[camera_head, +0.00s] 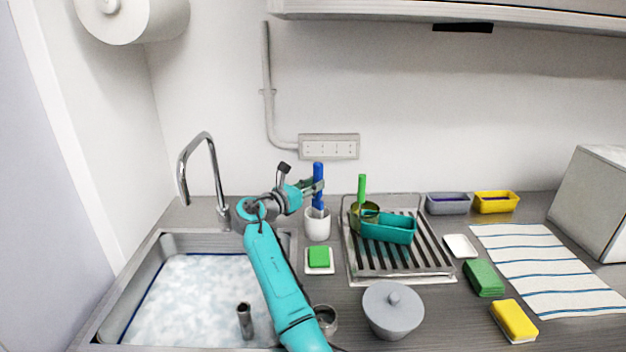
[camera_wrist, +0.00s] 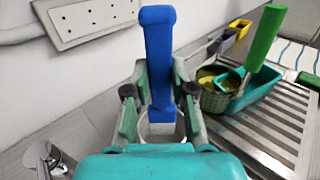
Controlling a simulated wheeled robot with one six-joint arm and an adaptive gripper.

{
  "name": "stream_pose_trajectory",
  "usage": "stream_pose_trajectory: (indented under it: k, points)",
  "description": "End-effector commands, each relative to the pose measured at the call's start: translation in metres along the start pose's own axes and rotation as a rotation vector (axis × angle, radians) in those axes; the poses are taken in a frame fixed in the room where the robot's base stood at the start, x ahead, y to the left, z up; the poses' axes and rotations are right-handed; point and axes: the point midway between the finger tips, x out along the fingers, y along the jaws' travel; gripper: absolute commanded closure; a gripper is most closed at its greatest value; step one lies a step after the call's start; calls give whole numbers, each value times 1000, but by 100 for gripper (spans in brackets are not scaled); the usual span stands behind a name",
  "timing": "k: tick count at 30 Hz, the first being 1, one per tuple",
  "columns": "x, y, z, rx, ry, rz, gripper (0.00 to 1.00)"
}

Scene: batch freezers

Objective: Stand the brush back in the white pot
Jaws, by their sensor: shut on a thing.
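The blue brush (camera_head: 318,172) is upright in the head view, with its lower end at the mouth of the white pot (camera_head: 317,226). My gripper (camera_head: 316,187) is shut on the brush around its handle, just above the pot. In the wrist view the brush (camera_wrist: 158,60) stands between the two fingers of my gripper (camera_wrist: 158,95). The white pot (camera_wrist: 160,132) shows beneath the brush there, partly hidden by the fingers and my wrist. Whether the brush's end touches the pot's floor cannot be seen.
A drying rack (camera_head: 432,262) right of the pot holds a teal container (camera_head: 388,230) and an olive pot (camera_head: 354,218) with a green-handled tool. A green sponge (camera_head: 319,257) on a white dish lies in front. The sink (camera_head: 163,243) is left; a lidded grey pot (camera_head: 392,312) is nearer.

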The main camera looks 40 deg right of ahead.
Motion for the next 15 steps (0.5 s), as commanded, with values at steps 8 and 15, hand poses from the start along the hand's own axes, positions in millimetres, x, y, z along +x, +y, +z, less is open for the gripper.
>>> stream_pose_trajectory:
  k: [8,15]
  points:
    - [0,0,-18,-2,-1,0,100]
    - [0,0,-27,0,-1,0,100]
